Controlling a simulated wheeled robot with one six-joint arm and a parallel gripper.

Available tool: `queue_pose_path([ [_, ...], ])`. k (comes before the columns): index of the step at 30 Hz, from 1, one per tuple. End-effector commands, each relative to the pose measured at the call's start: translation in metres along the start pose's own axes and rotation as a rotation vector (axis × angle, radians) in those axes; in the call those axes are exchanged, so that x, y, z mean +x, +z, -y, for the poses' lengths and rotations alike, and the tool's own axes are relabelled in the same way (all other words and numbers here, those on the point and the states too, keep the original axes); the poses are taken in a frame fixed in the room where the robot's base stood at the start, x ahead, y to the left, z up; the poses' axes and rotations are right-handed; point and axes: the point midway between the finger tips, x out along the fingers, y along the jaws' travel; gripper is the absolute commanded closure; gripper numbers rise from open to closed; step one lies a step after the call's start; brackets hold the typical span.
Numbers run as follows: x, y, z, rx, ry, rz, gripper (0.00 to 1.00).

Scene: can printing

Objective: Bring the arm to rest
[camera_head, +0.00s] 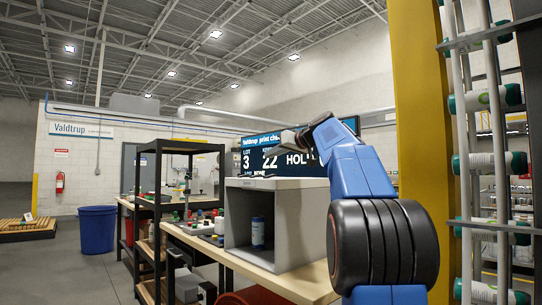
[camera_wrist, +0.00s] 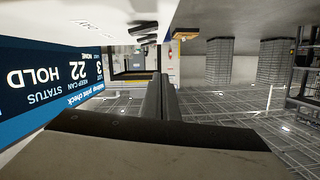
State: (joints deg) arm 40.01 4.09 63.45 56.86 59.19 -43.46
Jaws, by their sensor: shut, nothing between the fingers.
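My blue arm (camera_head: 362,170) with its black joint rises at the right of the head view, bent up and away over the workbench. My gripper shows in the wrist view (camera_wrist: 160,92), its dark fingers together and empty. In the head view the gripper is mostly hidden behind the arm's far end. It is raised in front of the print check screen (camera_head: 262,152), which also shows in the wrist view (camera_wrist: 50,85). The arm hides part of the word HOLD in the head view.
A grey open box (camera_head: 285,184) with a blue can (camera_head: 257,232) inside stands on the wooden workbench (camera_head: 310,280). A black shelf (camera_head: 158,215) stands to its left. A yellow post (camera_head: 423,100) and a can rack (camera_head: 487,160) are close on the right.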

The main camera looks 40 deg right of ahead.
Motion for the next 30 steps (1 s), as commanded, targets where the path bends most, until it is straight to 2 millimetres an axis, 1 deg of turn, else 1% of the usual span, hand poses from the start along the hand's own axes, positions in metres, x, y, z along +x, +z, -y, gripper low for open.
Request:
queue_pose_path([
  [10,0.0,0.001,0.001,0.001,0.0,0.002,1.0],
  [12,0.001,0.006,0.006,0.006,-0.002,0.012,1.0],
  [14,0.002,0.015,0.017,0.012,-0.004,0.031,1.0],
  [17,0.003,0.043,0.043,0.034,-0.007,0.085,1.0],
  [20,0.001,0.085,0.077,0.061,-0.007,0.16,1.0],
  [21,0.0,0.103,0.09,0.07,-0.006,0.192,1.0],
  [23,-0.004,0.131,0.109,0.082,-0.003,0.239,1.0],
  [24,-0.008,0.15,0.121,0.088,-0.001,0.27,1.0],
  [26,-0.014,0.179,0.139,0.097,0.003,0.315,1.0],
  [27,-0.019,0.2,0.15,0.103,0.007,0.346,1.0],
  [29,-0.027,0.23,0.166,0.107,0.013,0.39,1.0],
  [30,-0.033,0.251,0.176,0.109,0.017,0.42,1.0],
])
